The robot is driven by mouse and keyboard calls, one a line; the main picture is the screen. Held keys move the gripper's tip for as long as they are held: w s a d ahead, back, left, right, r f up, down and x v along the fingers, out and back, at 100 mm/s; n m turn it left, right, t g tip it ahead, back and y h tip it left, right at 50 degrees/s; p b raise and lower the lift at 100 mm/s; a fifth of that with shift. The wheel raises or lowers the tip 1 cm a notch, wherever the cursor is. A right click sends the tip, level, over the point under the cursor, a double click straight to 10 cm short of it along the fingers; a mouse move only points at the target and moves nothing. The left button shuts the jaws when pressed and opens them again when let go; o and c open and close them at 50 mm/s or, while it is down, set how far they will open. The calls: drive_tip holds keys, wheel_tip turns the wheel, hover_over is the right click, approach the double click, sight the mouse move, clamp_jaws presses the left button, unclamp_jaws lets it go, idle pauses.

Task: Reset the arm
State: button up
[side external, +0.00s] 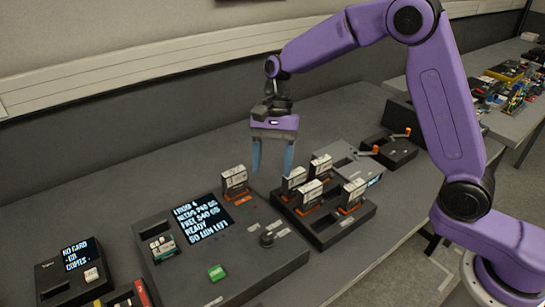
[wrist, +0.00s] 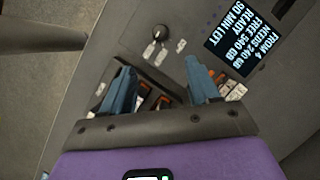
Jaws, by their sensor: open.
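My gripper (side external: 272,155) has two blue fingers pointing down, spread apart with nothing between them. It hangs above the table, over the gap between the large grey console and the rack of cards. In the wrist view my gripper (wrist: 163,85) is also open, with parts of the rack and cards showing between and behind its fingers. My purple arm reaches in from the right.
The large console (side external: 285,258) has a lit screen (side external: 203,220), a knob and a green button. The card rack (side external: 330,232) holds several upright cards. A smaller box with a screen (side external: 78,254) stands at left. Boxes with orange-tipped levers (side external: 390,148) stand behind. A cluttered table (side external: 510,75) is at far right.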

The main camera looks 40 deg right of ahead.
drive_tip(key=shift+w+d+r, duration=0.15)
drive_tip(key=shift+r, duration=0.35)
